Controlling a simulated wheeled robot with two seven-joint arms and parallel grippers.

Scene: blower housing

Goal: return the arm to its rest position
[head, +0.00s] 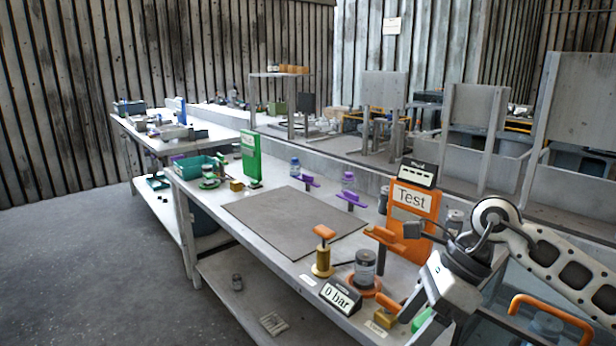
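My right arm comes in from the right edge and bends down over the near right end of the workbench. My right gripper (428,326) points down beside the orange-handled parts there. Its fingertips are small and partly cut off by the clutter, so I cannot tell whether they are open or shut. A green patch shows by the fingers; I cannot tell whether it is held. My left arm and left gripper are not in view.
An orange "Test" panel (413,212), a "0 bar" display (341,297), a metal cylinder (365,268) and a brass piece with an orange handle (323,257) stand near the arm. A grey mat (290,222) lies clear mid-bench. A green panel (250,157) and teal bin (193,167) stand farther left.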

